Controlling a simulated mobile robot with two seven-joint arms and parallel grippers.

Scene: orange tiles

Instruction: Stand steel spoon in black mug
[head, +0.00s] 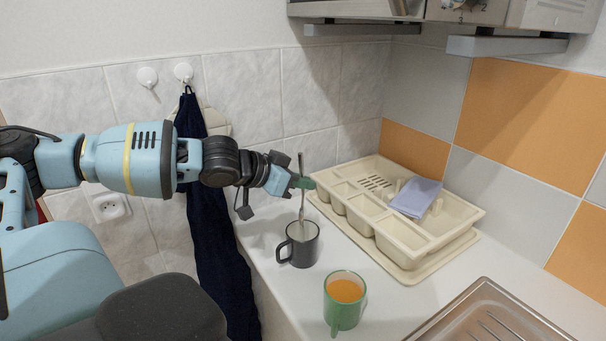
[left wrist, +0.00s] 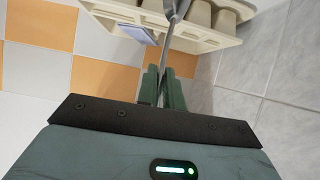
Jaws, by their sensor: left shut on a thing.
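The black mug (head: 297,246) stands upright on the white counter, its handle towards the left. The steel spoon (head: 301,208) is upright above it, its lower end reaching to the mug's opening. I cannot tell how deep it is in the mug. My left gripper (head: 304,183) is shut on the spoon's upper part, above the mug. In the left wrist view the green fingers (left wrist: 166,75) are closed around the spoon (left wrist: 174,28), which extends away beyond them. The mug is not visible in the left wrist view. My right gripper is not in view.
A green mug (head: 336,311) with orange drink stands nearer, right of the black mug. A cream dish rack (head: 460,213) holding a folded lilac cloth (head: 416,196) is behind to the right. A steel sink edge (head: 490,312) lies front right. A dark towel (head: 213,240) hangs at left.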

